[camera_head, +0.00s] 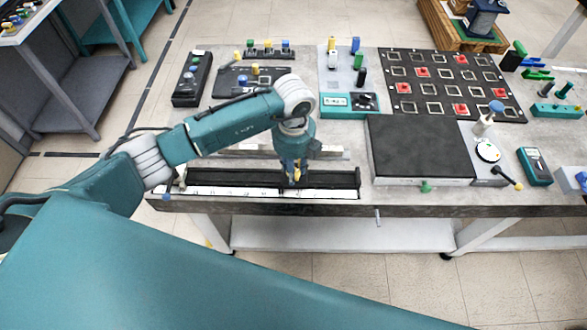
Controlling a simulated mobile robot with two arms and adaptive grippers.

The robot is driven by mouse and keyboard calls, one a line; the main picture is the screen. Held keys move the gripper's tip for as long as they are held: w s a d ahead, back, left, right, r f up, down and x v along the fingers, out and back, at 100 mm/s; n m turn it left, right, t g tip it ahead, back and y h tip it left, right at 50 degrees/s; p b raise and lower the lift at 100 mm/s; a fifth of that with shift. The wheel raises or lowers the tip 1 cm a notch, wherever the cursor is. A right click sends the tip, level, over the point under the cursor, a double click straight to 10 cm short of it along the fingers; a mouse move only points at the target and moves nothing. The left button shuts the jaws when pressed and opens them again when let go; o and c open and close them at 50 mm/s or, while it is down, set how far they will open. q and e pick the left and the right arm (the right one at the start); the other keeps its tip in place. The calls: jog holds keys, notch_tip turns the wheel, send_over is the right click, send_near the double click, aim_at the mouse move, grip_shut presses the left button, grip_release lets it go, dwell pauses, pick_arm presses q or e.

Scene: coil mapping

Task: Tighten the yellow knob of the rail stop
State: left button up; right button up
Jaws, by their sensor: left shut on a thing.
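My left gripper (296,178) points down over the black rail with a white scale (225,184) at the table's front edge. It is shut on the yellow knob (298,172), of which only a small bit shows between the fingers. The body of the rail stop under the knob is mostly hidden by the gripper. My right gripper is not in view.
A large dark plate (420,145) lies right of the rail. A teal meter box (349,104) stands behind the gripper. A black board with red squares (450,85) is at the back right. The grey worktable (345,207) has a free front edge.

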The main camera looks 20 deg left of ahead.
pick_arm(q)
jog(key=shift+s+d, duration=0.1)
jog(key=shift+f+m+b, duration=0.1)
jog(key=shift+m+b, duration=0.4)
jog(key=m+b, duration=0.2)
jog(key=b, duration=0.1)
jog(key=m+b, duration=0.2)
jog(key=m, duration=0.1)
jog(key=m+b, duration=0.3)
jog(key=shift+f+b, duration=0.25)
jog(key=shift+b, duration=0.1)
jog(key=m+b, duration=0.3)
jog(key=shift+s+a+r, duration=0.1)
jog(key=shift+a+r, duration=0.05)
jog(key=shift+a, duration=0.05)
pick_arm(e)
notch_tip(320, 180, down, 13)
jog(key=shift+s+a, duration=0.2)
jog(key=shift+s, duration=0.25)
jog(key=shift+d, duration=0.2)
pick_arm(q)
jog(key=o, duration=1.1)
jog(key=shift+s, duration=0.1)
jog(key=shift+a+r, duration=0.1)
jog(key=shift+r, duration=0.1)
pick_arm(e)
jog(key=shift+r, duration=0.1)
